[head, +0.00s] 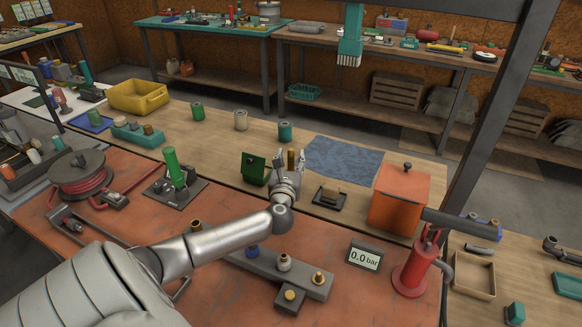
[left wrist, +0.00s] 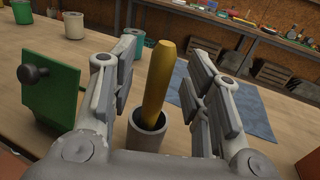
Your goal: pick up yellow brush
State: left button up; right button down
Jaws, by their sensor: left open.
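The yellow brush (left wrist: 160,78) stands nearly upright, leaning slightly, in a small grey cup (left wrist: 147,131) in the left wrist view. Only its yellow handle shows; its lower end is hidden in the cup. In the head view the brush (head: 291,158) shows as a small brownish-yellow stick at my left gripper. My left gripper (left wrist: 155,85) is open, with one finger on each side of the handle. A gap shows between the handle and both fingers. The left gripper also shows in the head view (head: 288,162), over the wooden table. My right gripper is in neither view.
A green box (head: 253,168) with a dark knob stands just left of the gripper. A blue cloth (head: 343,158) lies to the right and behind. A teal cup (head: 285,132) stands behind, and an orange box (head: 399,200) stands further right.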

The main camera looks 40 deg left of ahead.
pick_arm(q)
jog(key=shift+x, duration=0.95)
jog(key=c, duration=1)
jog(key=shift+o, duration=0.2)
